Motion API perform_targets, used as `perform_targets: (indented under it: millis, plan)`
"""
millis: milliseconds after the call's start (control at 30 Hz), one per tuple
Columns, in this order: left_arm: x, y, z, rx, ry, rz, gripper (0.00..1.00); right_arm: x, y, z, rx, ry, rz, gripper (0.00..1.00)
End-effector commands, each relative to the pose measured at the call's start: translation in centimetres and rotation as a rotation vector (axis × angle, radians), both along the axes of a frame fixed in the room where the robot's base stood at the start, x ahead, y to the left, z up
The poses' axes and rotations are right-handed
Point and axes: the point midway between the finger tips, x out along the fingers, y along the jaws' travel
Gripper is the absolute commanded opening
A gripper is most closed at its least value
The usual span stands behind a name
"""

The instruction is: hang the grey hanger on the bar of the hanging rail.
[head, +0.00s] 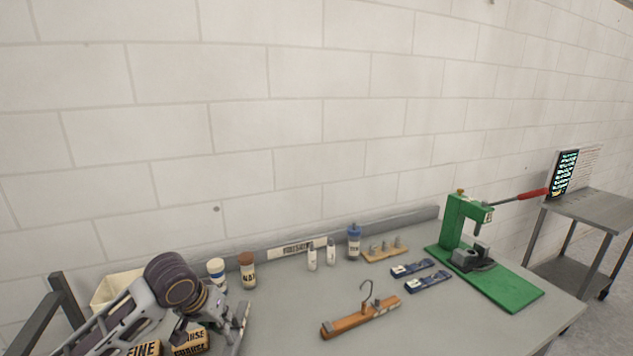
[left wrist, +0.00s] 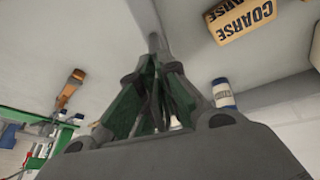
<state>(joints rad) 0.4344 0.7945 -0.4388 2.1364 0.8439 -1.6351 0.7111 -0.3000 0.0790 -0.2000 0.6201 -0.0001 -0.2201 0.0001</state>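An orange-brown wooden hanger (head: 345,324) with a thin metal hook lies on the grey bench, in the lower middle of the head view. It also shows small in the left wrist view (left wrist: 68,92). I see no clearly grey hanger. My left gripper (head: 238,328) is over the bench left of the wooden hanger, apart from it. In the left wrist view its fingers (left wrist: 154,45) come together at the tips, with nothing clearly held. My right gripper is not in view. No hanging rail bar can be made out with certainty.
A green press (head: 464,215) stands at the right. Bottles (head: 354,241) line the back, with blue tools (head: 428,282) nearby. COARSE (head: 190,341) and FINE blocks lie beside my left arm. A dark frame (head: 62,300) is at far left. Bench around the wooden hanger is clear.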

Motion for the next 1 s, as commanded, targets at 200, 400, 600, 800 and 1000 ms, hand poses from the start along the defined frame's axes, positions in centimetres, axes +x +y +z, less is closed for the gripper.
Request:
perform_targets:
  millis: [200, 400, 600, 800, 1000]
  plan:
    - [-0.6, -0.7, -0.9, -0.001, 0.000, -0.001, 0.00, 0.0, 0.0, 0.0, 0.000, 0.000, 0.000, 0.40]
    - [-1.0, -1.0, -1.6, -0.002, 0.000, -0.004, 0.00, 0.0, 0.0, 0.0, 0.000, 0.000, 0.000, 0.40]
    - [-1.1, -1.0, -1.8, -0.001, -0.001, -0.003, 0.00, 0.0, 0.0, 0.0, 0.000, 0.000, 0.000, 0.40]
    - [-1.2, -1.0, -2.0, -0.001, 0.000, -0.004, 0.00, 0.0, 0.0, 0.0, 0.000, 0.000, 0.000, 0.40]
    - [-1.2, -1.0, -1.9, -0.001, -0.001, -0.003, 0.00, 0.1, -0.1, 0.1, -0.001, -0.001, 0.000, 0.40]
